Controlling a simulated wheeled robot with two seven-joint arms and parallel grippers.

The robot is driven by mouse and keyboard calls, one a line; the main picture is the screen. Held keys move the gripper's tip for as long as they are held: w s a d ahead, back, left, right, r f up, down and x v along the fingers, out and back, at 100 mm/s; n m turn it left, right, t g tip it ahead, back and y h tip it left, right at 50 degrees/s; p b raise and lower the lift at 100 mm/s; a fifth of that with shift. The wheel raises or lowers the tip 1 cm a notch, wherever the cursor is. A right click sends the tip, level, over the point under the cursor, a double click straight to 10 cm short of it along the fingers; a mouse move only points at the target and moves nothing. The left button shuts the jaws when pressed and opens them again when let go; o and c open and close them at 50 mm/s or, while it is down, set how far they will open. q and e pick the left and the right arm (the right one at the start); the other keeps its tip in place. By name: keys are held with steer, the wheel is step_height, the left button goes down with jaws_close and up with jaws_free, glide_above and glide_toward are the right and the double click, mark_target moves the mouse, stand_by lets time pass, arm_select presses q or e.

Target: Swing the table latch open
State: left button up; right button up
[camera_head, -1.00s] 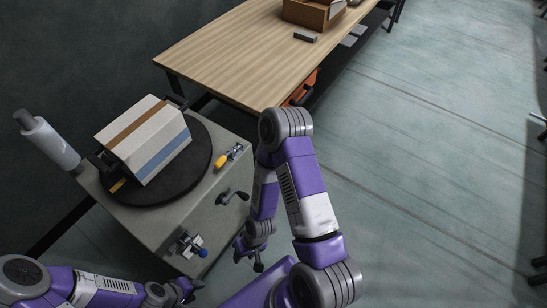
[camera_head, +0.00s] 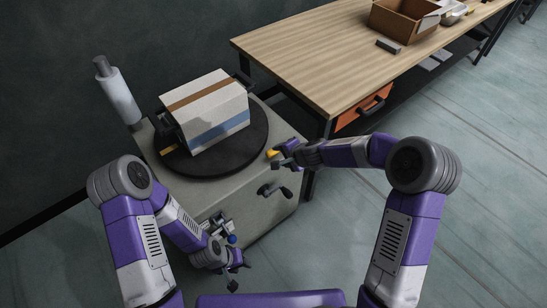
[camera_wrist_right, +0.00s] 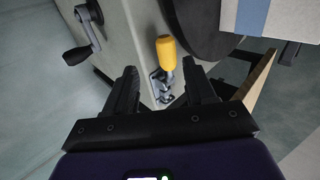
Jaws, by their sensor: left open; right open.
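A latch with a yellow handle (camera_head: 272,154) sits on the top corner of the grey cabinet (camera_head: 240,215), beside the dark round turntable (camera_head: 255,152). In the right wrist view its yellow handle (camera_wrist_right: 166,50) points away from me above a metal base. My right gripper (camera_head: 282,156) is open at the latch and partly hides it in the head view. In the wrist view the latch lies between and beyond the fingers (camera_wrist_right: 160,72); I see no grip on it. My left gripper (camera_head: 238,275) is open and low, in front of the cabinet.
A striped box-shaped block (camera_head: 205,108) stands on the turntable. A black crank handle (camera_head: 275,191) and a blue-knobbed metal fitting (camera_head: 231,239) stick out of the cabinet front. A white roll (camera_head: 118,95) stands behind. A wooden table (camera_head: 340,60) is at the back right.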

mark_target(272, 153)
steer(key=x, duration=0.5)
steer(key=b+x, duration=0.1)
steer(key=x, duration=0.1)
steer(key=shift+w+a+r, duration=0.15)
steer(key=shift+w+a, duration=0.05)
steer(key=shift+w, duration=0.2)
steer(key=shift+c, duration=0.2)
jaws_close()
